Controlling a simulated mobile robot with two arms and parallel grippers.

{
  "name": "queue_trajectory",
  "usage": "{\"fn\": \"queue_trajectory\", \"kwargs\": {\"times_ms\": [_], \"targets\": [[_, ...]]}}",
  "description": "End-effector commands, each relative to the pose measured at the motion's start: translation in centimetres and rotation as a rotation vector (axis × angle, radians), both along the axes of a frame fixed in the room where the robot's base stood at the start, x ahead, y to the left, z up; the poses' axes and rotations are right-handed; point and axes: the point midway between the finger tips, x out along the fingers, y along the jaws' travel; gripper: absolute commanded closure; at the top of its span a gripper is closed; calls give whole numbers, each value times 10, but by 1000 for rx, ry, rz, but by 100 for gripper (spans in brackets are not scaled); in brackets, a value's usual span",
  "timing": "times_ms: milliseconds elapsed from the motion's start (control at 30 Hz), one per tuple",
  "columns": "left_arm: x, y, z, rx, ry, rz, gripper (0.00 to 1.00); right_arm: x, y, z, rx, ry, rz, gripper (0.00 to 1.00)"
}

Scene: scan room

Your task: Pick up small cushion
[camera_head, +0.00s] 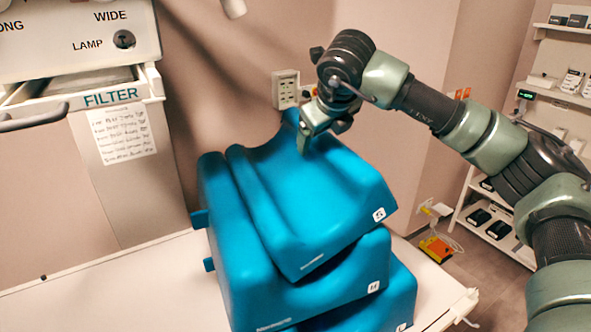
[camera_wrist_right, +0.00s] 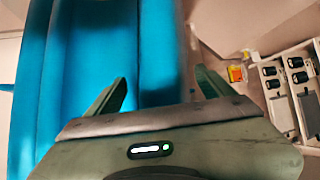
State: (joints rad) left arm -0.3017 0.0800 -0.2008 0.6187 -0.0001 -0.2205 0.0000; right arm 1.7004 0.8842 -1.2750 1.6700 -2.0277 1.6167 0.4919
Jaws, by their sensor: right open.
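The small cushion (camera_head: 315,195) is blue, curved and marked S. It lies on top of a stack, on the medium cushion (camera_head: 250,265) marked M, with a large cushion (camera_head: 400,300) at the bottom. My right gripper (camera_head: 303,140) is at the small cushion's upper back edge, pointing down. In the right wrist view the open jaws (camera_wrist_right: 160,82) have blue cushion (camera_wrist_right: 165,50) between them, with the right finger beyond its edge. I cannot tell whether they touch it. My left gripper is not in view.
The stack stands on a white table (camera_head: 120,280). A wall outlet (camera_head: 286,88) is close behind the gripper. A machine with a FILTER drawer (camera_head: 90,95) stands at the left. Shelves (camera_head: 560,90) and a yellow-and-red box (camera_head: 440,248) are at the right.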

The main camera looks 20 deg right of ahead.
Motion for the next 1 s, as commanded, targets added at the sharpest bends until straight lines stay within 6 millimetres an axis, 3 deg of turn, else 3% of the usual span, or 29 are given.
{"fn": "queue_trajectory", "kwargs": {"times_ms": [267,600,1000], "targets": [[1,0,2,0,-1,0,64,3,-1,-5,1,-1,0,17],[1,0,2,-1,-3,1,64,3,-1,-5,0,0,-1,100],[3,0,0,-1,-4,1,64,3,-2,2,0,-4,-3,100]]}}
